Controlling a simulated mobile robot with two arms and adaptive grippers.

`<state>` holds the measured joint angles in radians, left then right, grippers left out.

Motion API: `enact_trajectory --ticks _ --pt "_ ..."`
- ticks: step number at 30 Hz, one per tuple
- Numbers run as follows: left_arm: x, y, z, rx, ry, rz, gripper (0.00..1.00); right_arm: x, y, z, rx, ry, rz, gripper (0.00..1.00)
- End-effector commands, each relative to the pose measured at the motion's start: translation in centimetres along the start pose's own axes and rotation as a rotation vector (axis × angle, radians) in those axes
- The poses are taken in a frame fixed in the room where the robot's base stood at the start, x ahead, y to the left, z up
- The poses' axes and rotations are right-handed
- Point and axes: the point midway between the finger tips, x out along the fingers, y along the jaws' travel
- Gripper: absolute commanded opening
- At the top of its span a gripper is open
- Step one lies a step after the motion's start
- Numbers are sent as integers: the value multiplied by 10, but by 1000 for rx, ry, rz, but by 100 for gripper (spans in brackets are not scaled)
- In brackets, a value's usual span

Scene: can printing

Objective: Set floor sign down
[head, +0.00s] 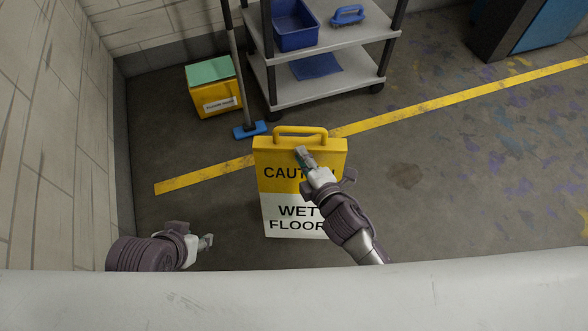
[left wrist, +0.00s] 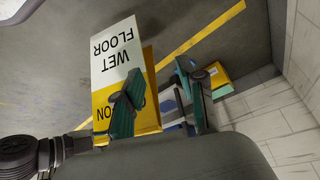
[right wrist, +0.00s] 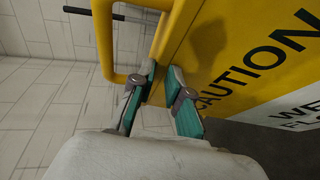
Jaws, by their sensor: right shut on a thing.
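The yellow and white floor sign (head: 273,156), reading CAUTION WET FLOOR, is upright in front of me in the head view, with its handle (head: 300,132) on top. My right gripper (head: 304,156) is shut on the sign at its upper part. In the right wrist view its fingers (right wrist: 160,84) close on the sign's yellow top edge (right wrist: 225,50) beside the handle. I cannot tell whether the sign's base touches the floor. My left gripper (head: 208,242) is open and empty, low to the left of the sign; its fingers (left wrist: 160,85) are apart in the left wrist view.
A yellow line (head: 205,176) crosses the grey floor behind the sign. A grey cart (head: 340,80) with a blue bin (head: 295,25), a yellow box (head: 205,98) and a blue mop (head: 250,130) stand behind. A wall (head: 60,150) is at left.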

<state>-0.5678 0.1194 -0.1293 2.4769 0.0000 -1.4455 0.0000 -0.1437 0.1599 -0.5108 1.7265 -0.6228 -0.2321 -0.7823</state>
Motion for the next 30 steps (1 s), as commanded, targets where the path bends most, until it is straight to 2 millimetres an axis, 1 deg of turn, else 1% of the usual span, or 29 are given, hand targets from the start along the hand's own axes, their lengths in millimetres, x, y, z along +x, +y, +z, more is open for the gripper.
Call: enact_trajectory --ticks 1,3,6,9,12,17,19,24,27,30 --pt "4 2 -9 2 46 3 40 5 -1 -5 1 3 8 0" --pt "6 3 -23 4 114 7 40 8 -4 -9 1 2 7 0" --pt "6 6 -42 6 205 12 40 14 -8 -16 1 3 8 0" --pt "6 8 -56 7 276 15 40 18 -10 -20 0 3 8 0" --pt "4 9 -66 8 322 18 40 18 -14 -19 -1 2 7 0" --pt "3 10 -75 9 371 20 40 19 -17 -19 0 3 7 0" --pt "2 11 -85 10 423 23 40 20 -22 -19 0 3 7 0" --pt "-8 17 -118 12 610 35 40 23 -37 -18 1 3 5 0" --pt "-17 19 -135 13 709 42 40 24 -43 -17 1 2 6 0" --pt "-25 21 -146 13 780 46 40 25 -47 -17 0 2 7 0"
